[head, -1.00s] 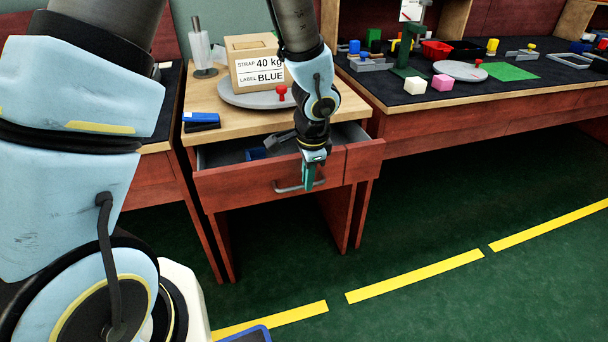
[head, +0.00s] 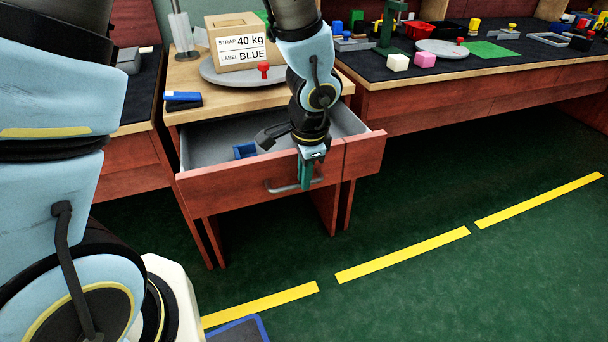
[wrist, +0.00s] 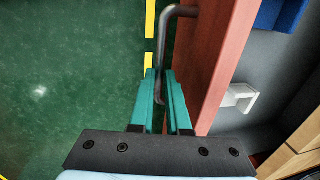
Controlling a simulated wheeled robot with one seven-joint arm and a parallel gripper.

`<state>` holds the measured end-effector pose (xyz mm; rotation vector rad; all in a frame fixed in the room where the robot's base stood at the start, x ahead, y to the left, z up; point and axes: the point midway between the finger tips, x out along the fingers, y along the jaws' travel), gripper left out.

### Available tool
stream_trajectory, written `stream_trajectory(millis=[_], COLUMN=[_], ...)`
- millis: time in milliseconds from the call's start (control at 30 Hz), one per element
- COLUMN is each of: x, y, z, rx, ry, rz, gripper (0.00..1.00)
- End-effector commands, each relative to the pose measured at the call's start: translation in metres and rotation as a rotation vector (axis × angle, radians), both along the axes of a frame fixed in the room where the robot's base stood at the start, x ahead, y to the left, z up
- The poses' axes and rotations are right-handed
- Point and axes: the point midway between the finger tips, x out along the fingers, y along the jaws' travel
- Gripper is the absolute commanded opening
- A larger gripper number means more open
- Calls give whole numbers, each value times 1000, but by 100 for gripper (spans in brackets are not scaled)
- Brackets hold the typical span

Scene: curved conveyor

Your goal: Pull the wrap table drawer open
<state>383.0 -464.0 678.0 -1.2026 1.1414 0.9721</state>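The wrap table drawer (head: 225,192) is red-brown with a grey inside and stands well out from the table. Its grey bar handle (head: 278,189) is on the front, and it also shows in the wrist view (wrist: 163,45). My gripper (head: 306,172) points down at the right part of the handle. In the wrist view, its teal fingers (wrist: 160,86) lie on both sides of the handle, closed on it. The drawer front shows beside the fingers in the wrist view.
A blue item (head: 244,150) lies inside the drawer. The wrap table top (head: 215,112) holds a cardboard box (head: 238,45) on a grey turntable (head: 215,75), with a red knob (head: 264,68) and a blue-black pad (head: 183,99). The green floor (head: 420,190) in front is clear.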

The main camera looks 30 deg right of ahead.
Motion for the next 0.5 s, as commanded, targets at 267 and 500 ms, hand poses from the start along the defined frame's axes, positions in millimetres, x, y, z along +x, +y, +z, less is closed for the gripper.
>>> stream_trajectory(millis=[267,500], x=[0,-1], y=[0,0], z=[0,14], rx=[1,-3], ry=[0,-2], rz=[0,2], gripper=[27,27])
